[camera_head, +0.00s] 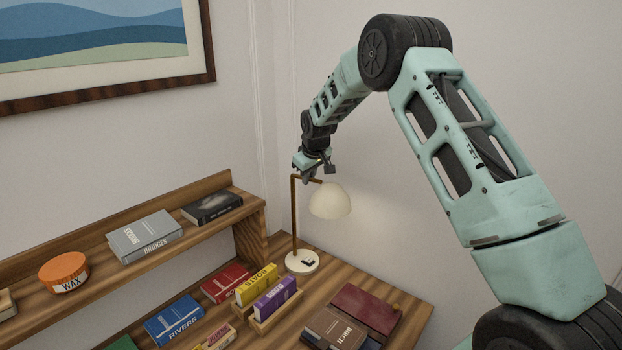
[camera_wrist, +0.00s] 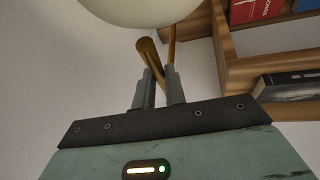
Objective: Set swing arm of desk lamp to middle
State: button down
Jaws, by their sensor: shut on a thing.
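The desk lamp stands at the right back of the desk, with a round white base (camera_head: 302,263), an upright brass post (camera_head: 294,222) and a cream dome shade (camera_head: 331,201). The shade hangs to the right of the post in the head view. My gripper (camera_head: 312,177) is at the top of the lamp, between post and shade. In the wrist view, my gripper (camera_wrist: 161,78) has its two fingers on either side of the brass swing arm (camera_wrist: 149,52), shut on it. The shade (camera_wrist: 140,8) shows beyond it. The fingertips are partly hidden in the head view.
A wooden shelf (camera_head: 215,228) left of the lamp holds a grey book (camera_head: 144,237), a black book (camera_head: 212,207) and an orange wax tin (camera_head: 64,271). Several books lie on the desk in front; a purple book (camera_head: 274,296) stands in a wooden holder. The wall is close behind.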

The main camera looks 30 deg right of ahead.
jog(key=shift+w+a+m+g+h+b, duration=0.15)
jog(key=shift+a+m+g+h+b, duration=0.2)
jog(key=shift+a+m, duration=0.65)
jog(key=shift+w+a+m+g+h+b, duration=0.1)
jog(key=shift+w+a+m+h+b, duration=0.15)
jog(key=shift+a+m+h, duration=0.65)
jog(key=shift+w+a+m+g+y+b, duration=0.1)
jog(key=shift+a+m+g+b, duration=0.35)
jog(key=shift+m, duration=0.95)
jog(key=shift+a, duration=0.2)
jog(key=c, duration=1.5)
grip_release()
jog(key=shift+o, duration=0.2)
jog(key=shift+r, duration=0.1)
jog(key=b+v, duration=0.4)
jog(key=v, duration=1.3)
jog(key=shift+s+a, duration=0.15)
jog(key=shift+s, duration=0.2)
